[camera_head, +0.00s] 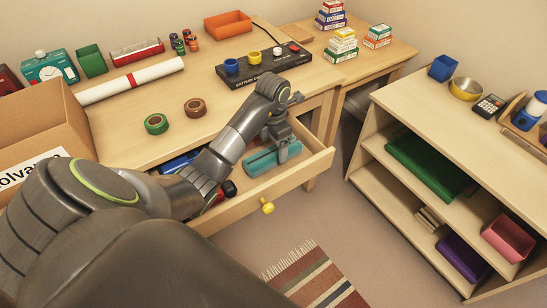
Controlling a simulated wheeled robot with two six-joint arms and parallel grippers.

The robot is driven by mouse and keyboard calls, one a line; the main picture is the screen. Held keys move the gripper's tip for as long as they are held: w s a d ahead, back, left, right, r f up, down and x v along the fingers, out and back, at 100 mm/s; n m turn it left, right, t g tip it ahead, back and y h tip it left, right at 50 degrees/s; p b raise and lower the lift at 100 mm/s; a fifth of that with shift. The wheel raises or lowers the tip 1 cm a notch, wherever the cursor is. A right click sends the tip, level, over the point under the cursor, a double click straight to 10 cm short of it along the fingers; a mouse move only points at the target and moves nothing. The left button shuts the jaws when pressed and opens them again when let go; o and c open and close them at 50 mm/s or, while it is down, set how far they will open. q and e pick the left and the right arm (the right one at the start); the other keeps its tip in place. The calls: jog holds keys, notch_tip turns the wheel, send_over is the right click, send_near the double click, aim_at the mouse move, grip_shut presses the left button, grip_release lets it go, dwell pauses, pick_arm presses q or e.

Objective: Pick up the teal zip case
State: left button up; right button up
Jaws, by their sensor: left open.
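The teal zip case (262,162) lies in the open drawer (318,162) of the desk, near the drawer's right end. My left gripper (280,150) is over the case, pointing down, with its fingers at the case's upper side. It is open. Whether the fingers touch the case cannot be told. My left arm crosses the drawer and hides part of it. My right gripper is not in view.
Blue (180,162) and dark red items also lie in the drawer, partly behind my arm. The desktop (225,110) above holds tape rolls, a paper roll and a battery charger (265,66). A cardboard box (45,120) stands at left. A shelf (400,110) stands at right.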

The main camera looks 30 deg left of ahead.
aim_at(273, 151)
pick_arm(q)
notch_tip(273, 151, down, 3)
jog(key=shift+d+f, duration=0.15)
jog(key=shift+f, duration=0.05)
